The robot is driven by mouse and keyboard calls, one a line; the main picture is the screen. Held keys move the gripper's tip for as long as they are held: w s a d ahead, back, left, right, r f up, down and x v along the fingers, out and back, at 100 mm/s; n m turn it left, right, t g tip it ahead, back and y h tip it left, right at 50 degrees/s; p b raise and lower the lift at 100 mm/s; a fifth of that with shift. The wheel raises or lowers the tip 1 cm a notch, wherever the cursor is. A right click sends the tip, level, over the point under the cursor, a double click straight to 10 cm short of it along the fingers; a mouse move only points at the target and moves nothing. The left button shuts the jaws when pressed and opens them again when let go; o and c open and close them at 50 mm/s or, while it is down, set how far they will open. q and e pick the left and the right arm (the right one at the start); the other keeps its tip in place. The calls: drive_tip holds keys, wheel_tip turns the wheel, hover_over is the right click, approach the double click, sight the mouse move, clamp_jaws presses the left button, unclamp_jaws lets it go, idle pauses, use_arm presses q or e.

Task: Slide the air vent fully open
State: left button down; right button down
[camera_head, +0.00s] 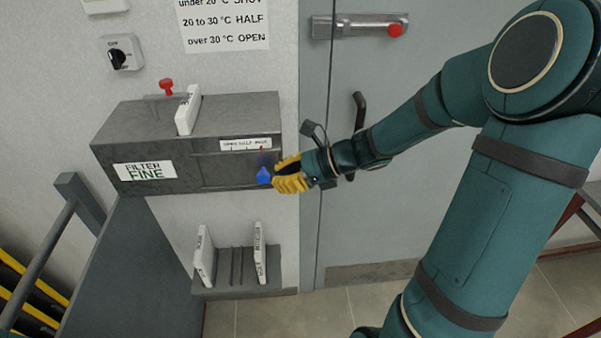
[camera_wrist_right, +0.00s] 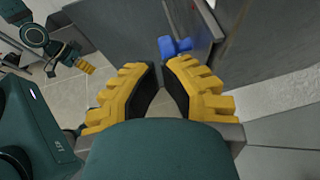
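The air vent is on the front of a dark grey box, under a white scale label (camera_head: 246,144) that seems to read open, half, shut from left to right. Its blue handle (camera_head: 264,176) is below the label's right, shut end. My right gripper (camera_head: 285,177) is just right of the handle. In the right wrist view, the blue handle (camera_wrist_right: 175,47) lies beyond the spread yellow fingertips (camera_wrist_right: 163,65), apparently not between them. My left gripper (camera_wrist_right: 86,65) shows small in that view; its finger gap is unclear.
The grey box (camera_head: 220,108) has a "filter fine" label (camera_head: 146,171) and a white plate (camera_head: 188,110) on top. A rack (camera_head: 238,288) with white plates is below. A grey door (camera_head: 385,100) stands behind my right arm. A railing (camera_head: 45,245) is at left.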

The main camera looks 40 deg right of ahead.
use_arm(q)
drive_tip(key=shift+f, duration=0.1)
use_arm(e)
drive_tip(key=shift+w+a+f, duration=0.25)
drive_tip(key=shift+w+a, duration=0.1)
drive_tip(key=shift+a, duration=0.05)
use_arm(q)
drive_tip(key=shift+s+d+f+b, duration=0.1)
drive_tip(key=shift+s+f+b, duration=0.15)
drive_tip(key=shift+f+b, duration=0.3)
use_arm(e)
drive_tip(key=w+a, duration=0.1)
drive_tip(key=a, duration=0.1)
drive_tip(key=w+a, duration=0.2)
drive_tip(key=a, duration=0.1)
drive_tip(key=shift+w+a, duration=0.2)
drive_tip(key=shift+a, duration=0.15)
use_arm(q)
drive_tip(key=shift+r, duration=0.1)
use_arm(e)
drive_tip(key=shift+r, duration=0.1)
